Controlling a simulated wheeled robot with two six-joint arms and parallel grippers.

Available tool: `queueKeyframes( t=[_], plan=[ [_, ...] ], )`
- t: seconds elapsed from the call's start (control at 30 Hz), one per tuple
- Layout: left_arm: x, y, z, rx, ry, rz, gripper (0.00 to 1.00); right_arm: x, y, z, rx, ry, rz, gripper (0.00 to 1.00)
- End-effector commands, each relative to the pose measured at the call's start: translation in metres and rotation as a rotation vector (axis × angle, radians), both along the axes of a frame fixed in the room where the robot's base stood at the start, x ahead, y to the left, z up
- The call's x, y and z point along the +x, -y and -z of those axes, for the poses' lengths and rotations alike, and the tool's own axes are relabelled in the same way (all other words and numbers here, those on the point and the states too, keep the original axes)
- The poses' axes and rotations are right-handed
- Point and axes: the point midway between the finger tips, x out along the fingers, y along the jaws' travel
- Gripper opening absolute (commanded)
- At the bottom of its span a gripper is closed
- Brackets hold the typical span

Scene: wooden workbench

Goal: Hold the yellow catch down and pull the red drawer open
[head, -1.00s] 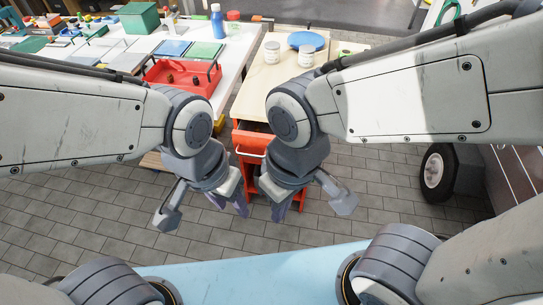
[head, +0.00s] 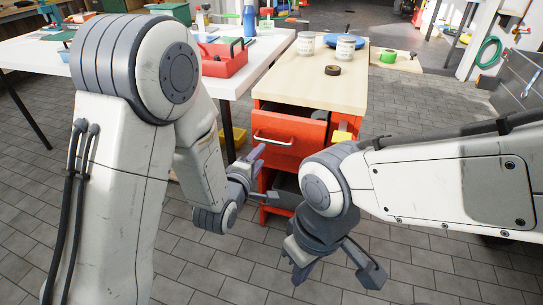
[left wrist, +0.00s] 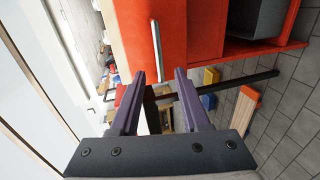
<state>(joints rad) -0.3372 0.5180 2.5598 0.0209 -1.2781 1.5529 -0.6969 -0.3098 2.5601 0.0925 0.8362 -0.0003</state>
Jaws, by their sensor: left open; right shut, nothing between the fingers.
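The red drawer (head: 292,136) is in the front of a wood-topped red cabinet, with a dark gap above its front. Its pale bar handle (head: 272,141) also shows in the left wrist view (left wrist: 155,48). My left gripper (head: 262,164) is open just in front of the drawer, below the handle. In the left wrist view the handle's near end appears between the fingertips (left wrist: 159,76); contact cannot be told. My right gripper (head: 299,272) is shut and empty, pointing down, low before the cabinet.
A white table (head: 240,76) with a red tote (head: 222,63) stands left. Open paved floor (head: 430,250) lies right.

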Motion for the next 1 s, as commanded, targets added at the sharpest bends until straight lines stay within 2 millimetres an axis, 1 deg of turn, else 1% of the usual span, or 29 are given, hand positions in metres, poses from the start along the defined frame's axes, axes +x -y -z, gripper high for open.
queueKeyframes(
  t=[0.03, 0.17, 0.5, 0.6, 0.7, 0.8, 1.0],
  plan=[
    [0.002, -0.001, 0.004, -0.015, 0.009, -0.006, 0.46, 0.000, 0.000, 0.005, 0.001, 0.001, 0.000, 0.00],
    [0.013, 0.002, 0.005, -0.029, 0.016, -0.008, 0.46, 0.000, 0.000, 0.008, 0.001, 0.001, 0.000, 0.00],
    [0.070, 0.021, 0.017, -0.025, 0.016, -0.007, 0.46, 0.000, 0.000, 0.018, 0.001, 0.001, 0.000, 0.00],
    [0.083, 0.026, 0.020, -0.025, 0.015, -0.007, 0.46, 0.000, 0.000, 0.021, 0.001, 0.001, 0.000, 0.00],
    [0.092, 0.028, 0.022, -0.024, 0.014, -0.007, 0.46, 0.000, 0.000, 0.022, 0.001, 0.001, 0.000, 0.00],
    [0.097, 0.030, 0.022, -0.023, 0.013, -0.007, 0.46, 0.000, 0.000, 0.023, 0.000, 0.000, 0.000, 0.00],
    [0.098, 0.031, 0.022, -0.023, 0.013, -0.006, 0.46, 0.000, 0.000, 0.022, 0.000, 0.000, 0.000, 0.00]
  ],
)
